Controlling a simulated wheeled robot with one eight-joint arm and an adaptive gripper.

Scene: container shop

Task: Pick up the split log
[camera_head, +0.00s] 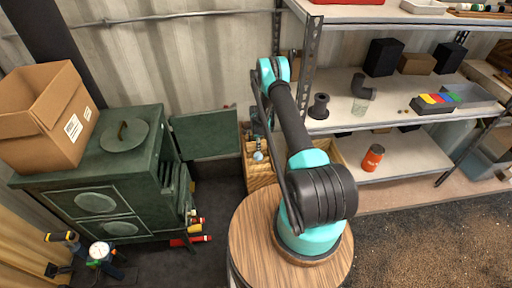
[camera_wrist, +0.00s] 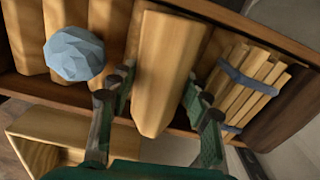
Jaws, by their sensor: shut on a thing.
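The split log (camera_wrist: 168,65) is a pale, angular piece of wood in the middle of the wrist view. My gripper (camera_wrist: 158,88) has one dark green finger on each side of it and is shut on it. The log's near end points toward the camera. In the head view my own arm hides most of this spot, and I cannot make out the log there. I cannot tell whether the log is clear of the wooden crate (camera_head: 262,178) behind my arm.
A faceted blue-grey lump (camera_wrist: 75,54) lies on other wood left of the log. A strapped bundle of sticks (camera_wrist: 245,85) lies to the right. A green stove (camera_head: 95,185) with an open door (camera_head: 205,135) stands left of the crate, and metal shelving (camera_head: 400,100) stands right.

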